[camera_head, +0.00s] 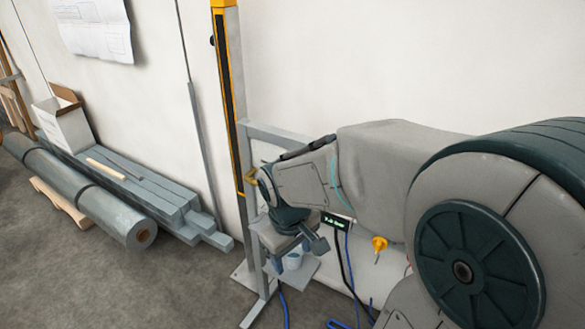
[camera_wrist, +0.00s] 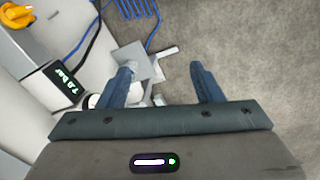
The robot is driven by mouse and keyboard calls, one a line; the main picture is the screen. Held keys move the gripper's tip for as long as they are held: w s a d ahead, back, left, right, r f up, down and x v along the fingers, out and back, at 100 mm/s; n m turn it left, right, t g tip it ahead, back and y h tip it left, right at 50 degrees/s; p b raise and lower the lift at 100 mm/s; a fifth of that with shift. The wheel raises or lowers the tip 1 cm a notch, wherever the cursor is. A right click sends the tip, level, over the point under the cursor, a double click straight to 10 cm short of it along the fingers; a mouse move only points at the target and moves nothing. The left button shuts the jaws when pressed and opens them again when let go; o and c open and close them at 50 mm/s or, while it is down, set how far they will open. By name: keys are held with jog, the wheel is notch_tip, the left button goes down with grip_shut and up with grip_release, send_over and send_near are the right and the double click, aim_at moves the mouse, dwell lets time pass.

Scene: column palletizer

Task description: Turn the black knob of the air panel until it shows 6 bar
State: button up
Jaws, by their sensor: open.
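My gripper (camera_wrist: 162,67) is open, with two blue fingers spread apart and nothing clearly held between them. In the head view my gripper (camera_head: 288,252) is low at the air panel (camera_head: 265,130), partly hidden by my wrist. The small dark display (camera_wrist: 62,86) has green digits that read about 7.0 bar; it sits left of my left finger in the wrist view. The display (camera_head: 336,222) also shows in the head view, too small to read surely. I cannot make out the black knob in either view; my gripper and arm may hide it.
A yellow handle (camera_head: 379,245) is right of the display; it also shows in the wrist view (camera_wrist: 17,16). Blue hoses (camera_wrist: 140,12) and a black cable hang nearby. Grey profiles (camera_head: 150,190), a roll (camera_head: 85,200) and a box (camera_head: 65,122) lie along the wall at left.

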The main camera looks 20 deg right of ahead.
jog(key=w+d+f+n+g+h+p, duration=0.2)
jog(key=w+d+f+n+h+p, duration=0.15)
jog(key=w+n+h, duration=0.35)
jog(key=w+a+r+n+t+h+p, duration=0.1)
jog(key=w+r+n+t+h+p, duration=0.3)
jog(key=w+n, duration=0.55)
jog(key=shift+h, duration=0.6)
jog(key=x, duration=0.8)
jog(key=w+p+x, duration=0.1)
jog(key=x, duration=0.4)
jog(key=shift+d+r, duration=0.1)
jog(key=shift+r, duration=0.3)
jog(key=c, duration=1)
